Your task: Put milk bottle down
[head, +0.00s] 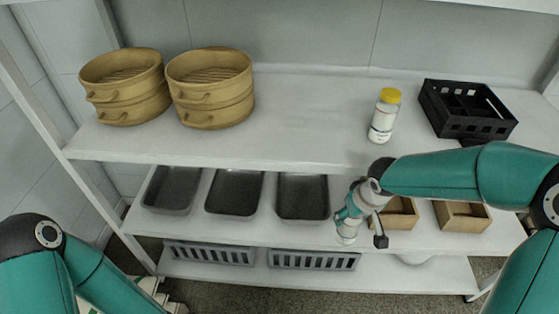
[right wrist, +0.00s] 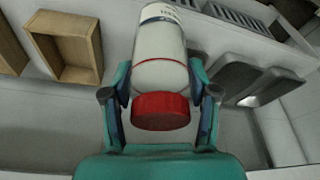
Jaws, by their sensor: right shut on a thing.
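A white milk bottle (right wrist: 160,60) with a red cap and a red ring sits between the fingers of my right gripper (right wrist: 160,100) in the right wrist view. The gripper is shut on it near the cap end. In the head view my right gripper (head: 352,208) is low, by the front of the middle shelf (head: 265,233), right of the dark trays. The held bottle (head: 347,236) shows partly below it. I cannot tell whether its base touches the shelf. My left arm shows at lower left; its gripper is not visible.
Three dark trays (head: 237,192) and small wooden boxes (head: 462,214) flank the gripper on the middle shelf. The top shelf (head: 300,130) holds bamboo steamers (head: 211,88), a yellow-capped bottle (head: 384,116) and a black crate (head: 467,108). Grey baskets (head: 313,260) sit below.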

